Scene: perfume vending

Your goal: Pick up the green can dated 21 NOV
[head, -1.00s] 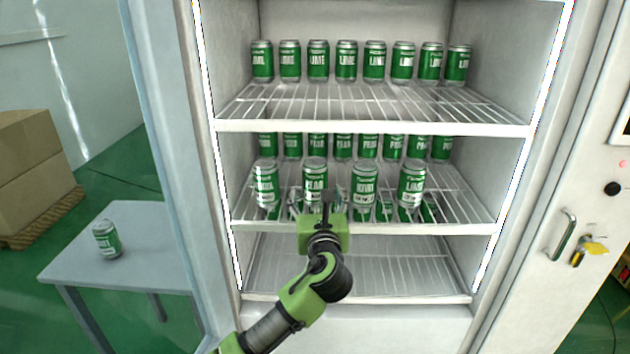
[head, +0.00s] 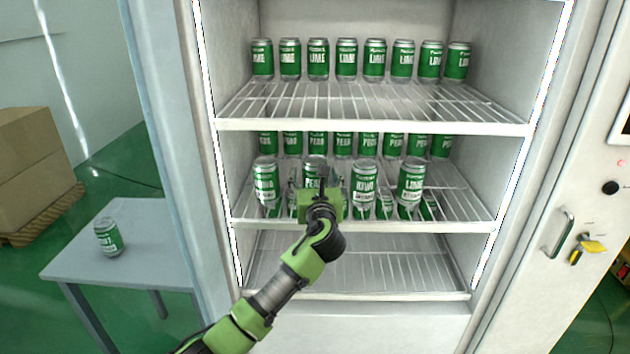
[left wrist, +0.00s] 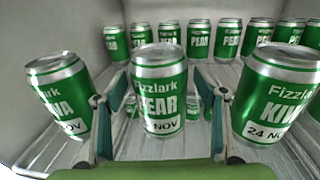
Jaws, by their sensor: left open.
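Several green cans stand in a front row on the middle shelf. My left gripper (head: 328,186) is open in front of the second can from the left, a PEAR can (head: 313,172). In the left wrist view the open fingers (left wrist: 158,100) stand either side of this PEAR can (left wrist: 160,85); I cannot tell whether they touch it. Its date ends in NOV, but the first part is hard to read. The can at left (left wrist: 62,98) has a partly hidden NOV date. The KIWI can (left wrist: 280,95) at right reads 24 NOV. I cannot make out 21 NOV on any can.
More PEAR cans (head: 343,145) stand behind the front row. LIME cans (head: 318,60) line the top shelf. The bottom shelf (head: 400,265) is empty. The cabinet's left wall is close to the leftmost can. One can (head: 108,237) stands on a side table (head: 75,262).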

